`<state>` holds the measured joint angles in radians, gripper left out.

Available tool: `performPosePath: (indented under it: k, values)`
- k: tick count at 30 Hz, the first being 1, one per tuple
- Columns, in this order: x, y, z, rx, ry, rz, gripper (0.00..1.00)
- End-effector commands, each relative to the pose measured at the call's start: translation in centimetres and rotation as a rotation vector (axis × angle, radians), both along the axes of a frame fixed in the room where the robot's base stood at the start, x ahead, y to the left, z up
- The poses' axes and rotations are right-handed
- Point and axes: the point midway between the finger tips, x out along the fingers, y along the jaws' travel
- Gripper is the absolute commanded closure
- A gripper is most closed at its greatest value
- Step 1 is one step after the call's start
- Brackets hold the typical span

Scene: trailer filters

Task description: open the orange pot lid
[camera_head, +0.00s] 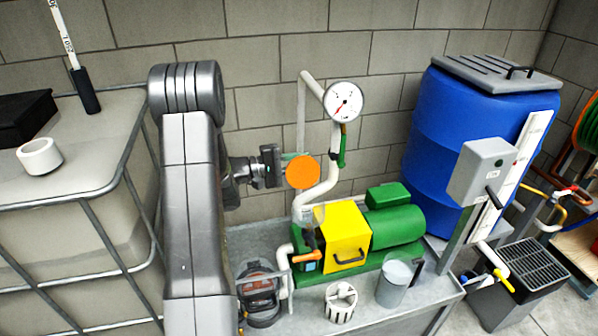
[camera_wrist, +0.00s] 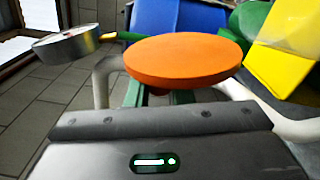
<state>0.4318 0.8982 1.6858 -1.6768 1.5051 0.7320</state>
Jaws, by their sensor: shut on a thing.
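The orange lid (camera_head: 302,172) is a round flat disc. It is up in the air in front of the block wall, left of the gauge pipe in the head view. My gripper (camera_head: 289,160) is at the lid's left edge and shut on it. In the wrist view the lid (camera_wrist: 182,54) lies just beyond the gripper body, with a small orange part under its disc.
A white pipe with a round gauge (camera_head: 343,101) rises close to the lid's right. The yellow box (camera_head: 343,237) and green pump (camera_head: 396,228) stand below. A clear jug (camera_head: 394,283) and white basket (camera_head: 341,302) are on the bench front. A blue barrel (camera_head: 459,130) stands right.

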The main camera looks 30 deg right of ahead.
Motion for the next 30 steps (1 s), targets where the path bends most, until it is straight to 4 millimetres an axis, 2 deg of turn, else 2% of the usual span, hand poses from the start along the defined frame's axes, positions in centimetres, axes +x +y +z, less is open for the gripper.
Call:
performPosePath:
  k: [1, 8, 19, 20, 23, 30]
  values:
    - [-0.13, 0.04, -0.51, -0.007, -0.021, 0.000, 1.00]
    - [-0.52, 0.18, 0.12, -0.025, -0.083, 0.000, 1.00]
    - [-0.60, 0.20, 0.39, -0.028, -0.091, 0.000, 1.00]
    - [-0.60, 0.20, 0.39, -0.028, -0.091, 0.000, 0.78]
    - [-0.60, 0.20, 0.40, -0.028, -0.091, 0.000, 0.60]
    - [-0.58, 0.21, 0.41, -0.028, -0.091, 0.000, 0.60]
